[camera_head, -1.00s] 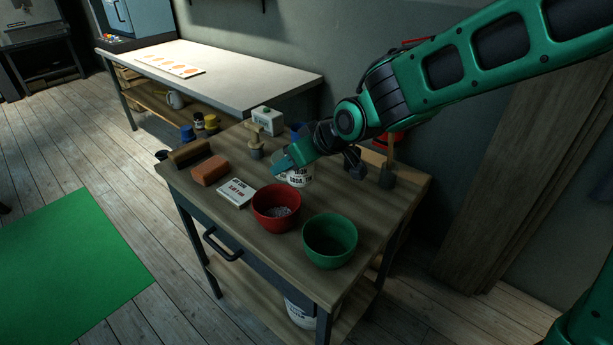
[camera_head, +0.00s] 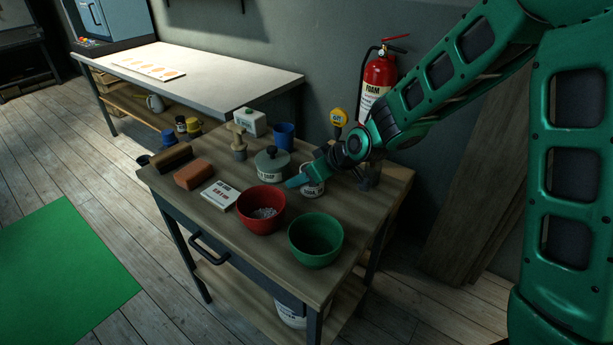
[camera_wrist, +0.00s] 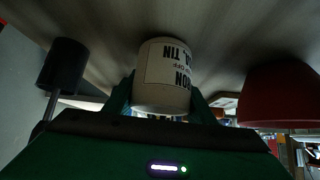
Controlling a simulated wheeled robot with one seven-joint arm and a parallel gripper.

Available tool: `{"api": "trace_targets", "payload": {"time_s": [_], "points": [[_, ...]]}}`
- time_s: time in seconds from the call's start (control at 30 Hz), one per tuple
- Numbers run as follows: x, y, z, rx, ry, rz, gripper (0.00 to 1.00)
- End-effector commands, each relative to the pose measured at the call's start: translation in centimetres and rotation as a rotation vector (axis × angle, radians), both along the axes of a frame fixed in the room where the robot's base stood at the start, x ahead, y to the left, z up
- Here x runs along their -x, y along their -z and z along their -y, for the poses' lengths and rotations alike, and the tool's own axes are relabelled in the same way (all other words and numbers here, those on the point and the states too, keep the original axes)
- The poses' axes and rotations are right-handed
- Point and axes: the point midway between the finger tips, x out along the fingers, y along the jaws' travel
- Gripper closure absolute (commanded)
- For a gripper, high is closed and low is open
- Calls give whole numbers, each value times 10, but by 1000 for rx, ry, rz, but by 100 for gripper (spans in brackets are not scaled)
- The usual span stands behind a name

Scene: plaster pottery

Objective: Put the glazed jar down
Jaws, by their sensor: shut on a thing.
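The jar (camera_head: 312,188) is small and white with a dark-lettered label, at the right part of the wooden worktable (camera_head: 228,232). It also shows in the wrist view (camera_wrist: 163,76), where the picture is upside down and the tabletop fills the upper part. My gripper (camera_wrist: 160,98) is shut on the jar, with a finger on each side. In the head view my gripper (camera_head: 307,182) covers part of it. The jar looks upright and at or very near the tabletop; I cannot tell whether it touches.
A grey lidded pot (camera_head: 272,166) stands left of the jar. A red bowl (camera_head: 261,219) with pale bits and a green bowl (camera_head: 316,250) stand nearer the front. A dark tool holder (camera_head: 368,178) stands close on the right. A blue cup (camera_head: 284,134) is behind.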

Motion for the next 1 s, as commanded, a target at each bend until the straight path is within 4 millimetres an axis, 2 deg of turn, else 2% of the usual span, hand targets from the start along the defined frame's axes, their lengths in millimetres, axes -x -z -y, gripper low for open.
{"api": "trace_targets", "payload": {"time_s": [0.33, 0.37, 0.4, 0.43, 0.77, 1.0], "points": [[0, 3, 0, 0, 1, 1, 76], [0, 3, 0, 0, 0, 2, 43], [0, 3, 0, 0, 1, 1, 33], [0, 3, 0, 0, 1, 1, 31], [-1, 0, 1, 0, 1, 2, 31], [11, -18, 15, -1, 4, 4, 31]]}}
